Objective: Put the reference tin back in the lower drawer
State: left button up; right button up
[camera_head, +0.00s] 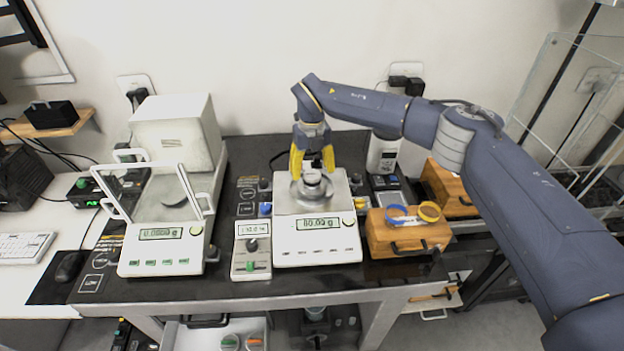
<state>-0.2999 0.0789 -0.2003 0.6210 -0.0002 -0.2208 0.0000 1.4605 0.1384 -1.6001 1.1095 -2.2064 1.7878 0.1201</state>
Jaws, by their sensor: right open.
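A small round metal tin (312,182), seemingly the reference tin, sits on the pan of the right-hand balance (318,238), whose display appears to read about 80 g. My right gripper (313,170) points down at the pan with its yellow fingers apart, one on each side of the tin's upper area. I cannot tell whether they touch it. A pulled-out drawer (182,336) shows below the table at the bottom edge, with a green and an orange round item inside. It seems to be the lower drawer; its near part is cut off. My left gripper is not in view.
A glass-doored balance (160,250) stands at the left. A small control box (252,250) sits between the balances. A wooden box (405,236) with blue and yellow rings stands right of the pan. The table's front edge (250,298) lies above the drawer.

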aim_at(312, 174)
jog(key=shift+f, duration=1.5)
jog(key=shift+c, duration=0.2)
jog(key=c, duration=1.5)
